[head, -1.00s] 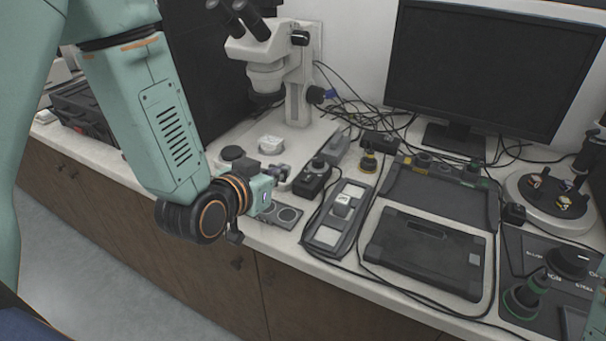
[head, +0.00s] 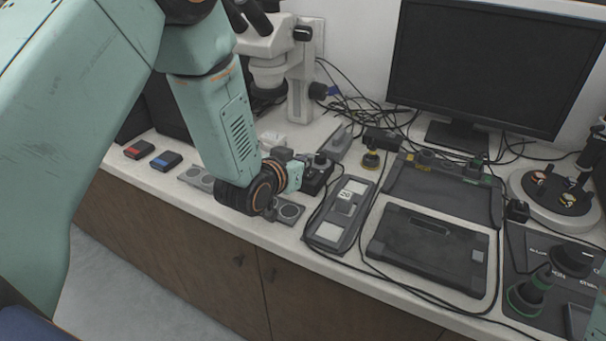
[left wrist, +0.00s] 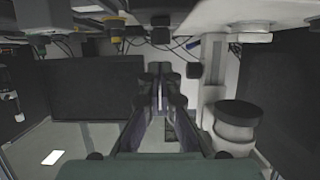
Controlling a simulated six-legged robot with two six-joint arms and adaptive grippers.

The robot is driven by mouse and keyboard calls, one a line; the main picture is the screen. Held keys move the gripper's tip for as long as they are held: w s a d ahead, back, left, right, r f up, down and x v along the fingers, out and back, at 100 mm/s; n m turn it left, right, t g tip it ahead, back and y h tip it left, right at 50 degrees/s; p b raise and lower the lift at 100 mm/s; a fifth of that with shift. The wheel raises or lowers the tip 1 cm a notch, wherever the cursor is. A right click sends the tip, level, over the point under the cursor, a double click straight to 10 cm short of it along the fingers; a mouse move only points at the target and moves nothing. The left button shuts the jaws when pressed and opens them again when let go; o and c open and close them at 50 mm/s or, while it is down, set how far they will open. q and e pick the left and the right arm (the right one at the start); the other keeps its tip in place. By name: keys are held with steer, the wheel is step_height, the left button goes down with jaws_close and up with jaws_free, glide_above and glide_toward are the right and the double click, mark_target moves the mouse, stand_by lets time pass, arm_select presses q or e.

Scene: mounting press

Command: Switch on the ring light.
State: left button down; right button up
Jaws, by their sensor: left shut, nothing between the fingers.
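The microscope (head: 299,85) stands at the back left, with a dark ring (head: 268,97) under its head that looks like the ring light. I cannot see any glow from it. A small black control box (head: 316,180) with a knob on top sits on the bench in front of the microscope. My left gripper (head: 303,164) is at the left side of this box, its fingers partly hidden by the wrist. In the left wrist view the gripper's fingers (left wrist: 160,84) are shut with nothing between them. I cannot tell whether they touch the box.
A grey tray with light pads (head: 324,232) lies right of the box. A black flat case (head: 428,248) and the monitor (head: 490,70) are farther right. Cables (head: 350,103) run behind. Red (head: 139,149) and blue (head: 166,160) blocks lie at left.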

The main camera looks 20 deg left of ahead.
mark_target(311, 172)
arm_select(q)
steer(key=shift+s+f, duration=0.2)
steer(key=shift+f, duration=0.7)
steer(key=shift+a+f, duration=0.2)
steer(key=shift+f, duration=0.55)
steer(key=shift+d+r, duration=0.1)
steer(key=shift+d, duration=0.05)
steer(key=shift+s, duration=0.1)
steer(key=shift+s+f+b, duration=0.1)
steer(key=shift+f+b, duration=0.25)
steer(key=shift+f, duration=0.15)
steer(key=shift+r, duration=0.1)
